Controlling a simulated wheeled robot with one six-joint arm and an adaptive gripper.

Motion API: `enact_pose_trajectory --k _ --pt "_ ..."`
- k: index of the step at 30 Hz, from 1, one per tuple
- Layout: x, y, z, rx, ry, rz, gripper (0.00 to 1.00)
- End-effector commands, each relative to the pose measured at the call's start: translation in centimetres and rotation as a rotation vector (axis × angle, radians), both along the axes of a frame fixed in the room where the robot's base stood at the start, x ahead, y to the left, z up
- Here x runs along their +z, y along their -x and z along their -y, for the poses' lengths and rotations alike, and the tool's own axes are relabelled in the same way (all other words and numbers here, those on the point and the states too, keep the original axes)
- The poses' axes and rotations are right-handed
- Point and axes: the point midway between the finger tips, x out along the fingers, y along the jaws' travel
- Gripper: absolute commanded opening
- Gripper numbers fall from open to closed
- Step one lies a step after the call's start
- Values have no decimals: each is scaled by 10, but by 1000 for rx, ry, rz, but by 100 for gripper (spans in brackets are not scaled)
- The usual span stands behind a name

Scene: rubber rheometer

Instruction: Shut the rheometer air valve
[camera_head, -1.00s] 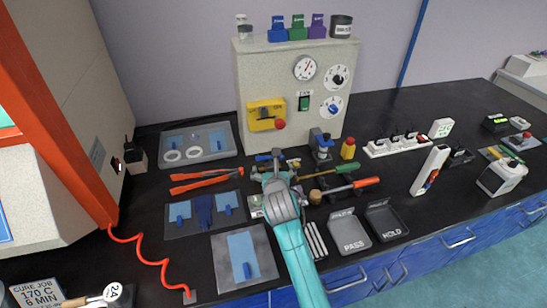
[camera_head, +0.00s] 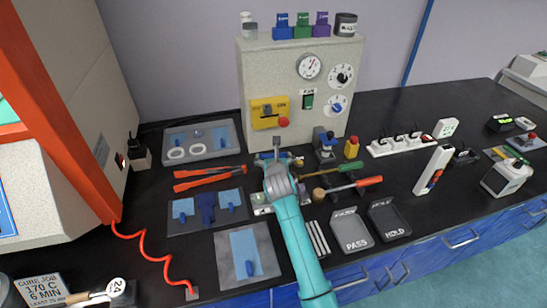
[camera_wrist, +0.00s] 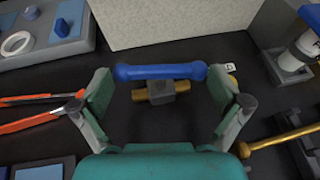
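The air valve has a blue bar handle (camera_wrist: 160,72) with rounded ends, above a short brass body (camera_wrist: 178,92) with a grey middle, in the wrist view. The handle lies left to right, about parallel to the brass. My gripper (camera_wrist: 160,85) is open, with one finger beyond each end of the handle. Small gaps seem to remain at both ends; contact is not clear. In the head view my gripper (camera_head: 276,158) is over the bench in front of the grey cabinet (camera_head: 345,110) and hides most of the valve.
Red-handled tongs (camera_head: 205,180) lie left of my gripper. A green-handled tool (camera_head: 342,168) and a red-handled tool (camera_head: 360,185) lie to its right. A blue-topped device (camera_head: 325,145) stands behind them. PASS (camera_head: 352,244) and HOLD (camera_head: 393,232) trays lie front right.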

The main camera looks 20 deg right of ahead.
Motion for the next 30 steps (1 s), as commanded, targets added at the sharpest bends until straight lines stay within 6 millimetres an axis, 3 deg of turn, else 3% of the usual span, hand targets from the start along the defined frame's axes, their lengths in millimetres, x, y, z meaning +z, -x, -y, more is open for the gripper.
enact_pose_trajectory --k 1,4,17,30 --pt "0 0 0 0 0 0 82" --pt "0 0 0 0 0 0 59" --pt "0 -1 -2 -44 1 0 58" --pt "2 -4 -9 -348 3 2 58"
